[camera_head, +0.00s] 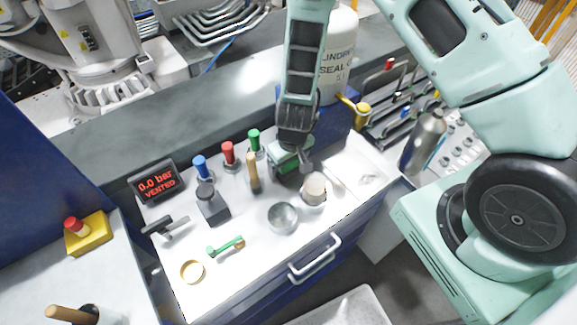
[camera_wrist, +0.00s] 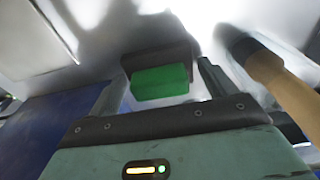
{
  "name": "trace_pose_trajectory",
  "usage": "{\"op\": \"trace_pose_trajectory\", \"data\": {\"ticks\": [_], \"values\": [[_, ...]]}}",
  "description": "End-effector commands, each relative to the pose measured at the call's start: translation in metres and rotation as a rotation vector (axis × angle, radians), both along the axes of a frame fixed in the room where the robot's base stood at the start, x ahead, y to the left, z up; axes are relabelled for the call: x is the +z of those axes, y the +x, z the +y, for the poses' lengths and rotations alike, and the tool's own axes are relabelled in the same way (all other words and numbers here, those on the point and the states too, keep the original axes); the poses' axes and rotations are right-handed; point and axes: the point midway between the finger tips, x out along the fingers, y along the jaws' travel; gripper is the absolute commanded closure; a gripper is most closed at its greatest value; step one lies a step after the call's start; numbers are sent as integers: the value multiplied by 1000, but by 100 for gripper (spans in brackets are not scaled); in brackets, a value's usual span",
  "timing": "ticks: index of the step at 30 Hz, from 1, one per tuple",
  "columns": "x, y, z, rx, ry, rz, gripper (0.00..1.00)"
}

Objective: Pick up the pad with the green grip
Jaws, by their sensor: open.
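The pad with the green grip (camera_wrist: 160,82) lies ahead of my gripper (camera_wrist: 160,88) in the wrist view. Its green block sits on a dark grey body on the pale worktop. My gripper is open, with one finger on each side of the green grip; I cannot tell whether they touch it. In the head view my gripper (camera_head: 291,155) is low over the back of the worktop, and the green pad (camera_head: 282,160) shows partly hidden beneath it.
A wooden-handled tool (camera_head: 253,174) stands close left of my gripper; its handle (camera_wrist: 282,82) is at right in the wrist view. Blue, red and green-topped items stand behind. A metal bowl (camera_head: 283,217) and a round pale-topped item (camera_head: 314,188) are in front.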

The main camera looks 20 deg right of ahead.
Motion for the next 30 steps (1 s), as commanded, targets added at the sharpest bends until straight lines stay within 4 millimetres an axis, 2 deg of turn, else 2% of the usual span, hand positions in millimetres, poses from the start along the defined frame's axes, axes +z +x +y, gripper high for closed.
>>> {"op": "trace_pose_trajectory", "data": {"ticks": [2,6,20,26,30], "values": [[0,0,0,0,0,0,16],[0,0,0,0,0,0,50],[6,1,0,3,-2,-2,50],[27,1,1,4,-1,-4,50],[55,1,1,6,-1,-6,50]]}}
